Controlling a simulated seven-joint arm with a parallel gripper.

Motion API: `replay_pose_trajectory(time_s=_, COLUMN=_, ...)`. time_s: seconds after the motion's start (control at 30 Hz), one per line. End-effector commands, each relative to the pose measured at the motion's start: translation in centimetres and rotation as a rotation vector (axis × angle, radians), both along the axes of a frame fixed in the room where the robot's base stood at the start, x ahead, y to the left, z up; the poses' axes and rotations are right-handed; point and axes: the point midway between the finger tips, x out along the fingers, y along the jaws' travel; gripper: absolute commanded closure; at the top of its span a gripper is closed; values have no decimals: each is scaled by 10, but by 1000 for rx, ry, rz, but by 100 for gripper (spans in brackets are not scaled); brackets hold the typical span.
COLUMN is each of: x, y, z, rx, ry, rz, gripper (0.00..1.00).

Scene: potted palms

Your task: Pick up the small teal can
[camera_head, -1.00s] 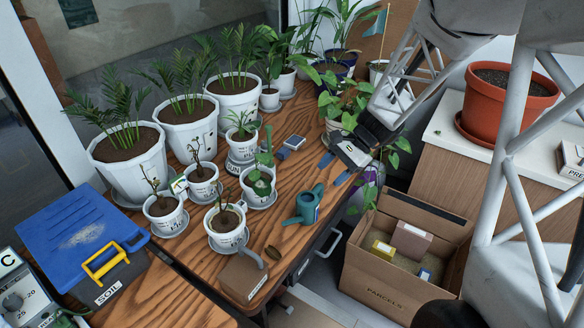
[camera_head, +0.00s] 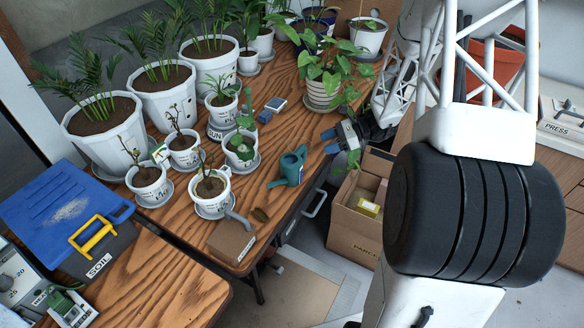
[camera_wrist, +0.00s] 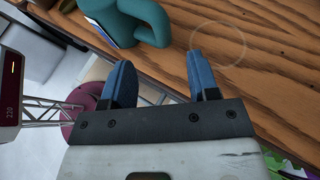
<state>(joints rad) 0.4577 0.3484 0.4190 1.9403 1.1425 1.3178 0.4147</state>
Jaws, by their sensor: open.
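The small teal can (camera_head: 287,168) is a watering can standing upright on the wooden bench near its front edge, with small potted plants to its left. It also shows in the wrist view (camera_wrist: 150,18), at the top and partly cut off. My gripper (camera_head: 329,142) is open, with blue fingers and nothing between them. It is just up and right of the can in the head view, apart from it. In the wrist view my gripper (camera_wrist: 161,78) has its fingertips below the can, over the bench edge.
Several white pots, such as one with a seedling (camera_head: 211,190), stand left of the can. A brown box (camera_head: 231,243) is at the front corner. A cardboard box (camera_head: 352,239) stands below, right of the bench. Bare wood lies around the can.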

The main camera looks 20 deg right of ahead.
Motion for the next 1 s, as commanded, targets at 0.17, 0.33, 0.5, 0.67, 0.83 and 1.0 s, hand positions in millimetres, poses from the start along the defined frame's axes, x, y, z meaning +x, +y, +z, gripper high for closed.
replay_pose_trajectory(time_s=0.17, x=3, y=-5, z=-7, rx=17, ry=11, rz=-21, gripper=45)
replay_pose_trajectory(time_s=0.33, x=3, y=-5, z=-8, rx=17, ry=12, rz=-22, gripper=45)
replay_pose_trajectory(time_s=0.5, x=3, y=-4, z=-8, rx=17, ry=11, rz=-21, gripper=45)
replay_pose_trajectory(time_s=0.67, x=5, y=5, z=-12, rx=17, ry=12, rz=-21, gripper=45)
replay_pose_trajectory(time_s=0.83, x=7, y=17, z=-17, rx=17, ry=11, rz=-20, gripper=45)
replay_pose_trajectory(time_s=1.0, x=7, y=19, z=-18, rx=17, ry=11, rz=-21, gripper=45)
